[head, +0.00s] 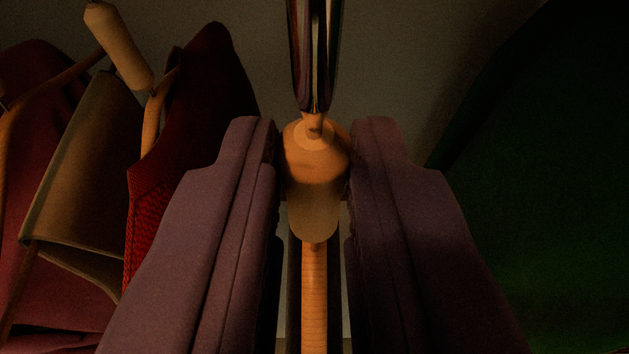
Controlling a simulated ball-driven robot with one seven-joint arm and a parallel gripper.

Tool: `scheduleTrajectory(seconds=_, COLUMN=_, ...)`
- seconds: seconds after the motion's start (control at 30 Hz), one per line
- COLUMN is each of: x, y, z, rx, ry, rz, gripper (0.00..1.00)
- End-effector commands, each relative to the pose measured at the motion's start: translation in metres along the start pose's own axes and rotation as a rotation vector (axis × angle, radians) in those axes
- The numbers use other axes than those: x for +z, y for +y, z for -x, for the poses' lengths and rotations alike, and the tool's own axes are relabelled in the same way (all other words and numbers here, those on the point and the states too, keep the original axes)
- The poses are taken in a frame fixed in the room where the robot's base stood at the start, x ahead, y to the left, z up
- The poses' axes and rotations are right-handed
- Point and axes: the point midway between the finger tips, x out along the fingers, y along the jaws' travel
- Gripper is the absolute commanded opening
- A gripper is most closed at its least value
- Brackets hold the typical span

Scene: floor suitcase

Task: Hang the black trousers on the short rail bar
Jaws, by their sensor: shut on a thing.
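My gripper (316,165) shows as two purple jaws left and right of the middle. It is shut on the rounded wooden top of a hanger (316,215). A wooden bar of this hanger runs straight down between the jaws. Narrow dark strips flank that bar; I cannot tell whether they are the black trousers. A shiny dark metal bar (315,50) comes down from the top edge to the hanger's top. I cannot tell whether it is the short rail bar or whether the two touch. The hanger's lower part is hidden by the jaws.
Close on the left hang a mauve garment (40,120), an olive-tan one (85,165) and a red one (205,95), with wooden hanger parts (120,45) among them. A large dark green surface (560,200) fills the right. A plain grey wall (410,60) lies behind.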

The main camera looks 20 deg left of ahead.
Motion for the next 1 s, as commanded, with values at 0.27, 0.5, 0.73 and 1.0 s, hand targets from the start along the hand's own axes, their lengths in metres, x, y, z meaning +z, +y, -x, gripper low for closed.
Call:
scheduleTrajectory(seconds=0.27, x=0.009, y=0.001, z=0.027, rx=0.002, ry=0.003, rz=0.000, gripper=0.00)
scheduleTrajectory(seconds=0.5, x=0.019, y=0.001, z=0.050, rx=0.002, ry=0.002, rz=0.001, gripper=0.00)
scheduleTrajectory(seconds=0.73, x=0.028, y=0.001, z=0.071, rx=0.003, ry=0.002, rz=0.001, gripper=0.00)
scheduleTrajectory(seconds=1.0, x=0.037, y=0.001, z=0.085, rx=-0.003, ry=0.010, rz=0.002, gripper=0.00)
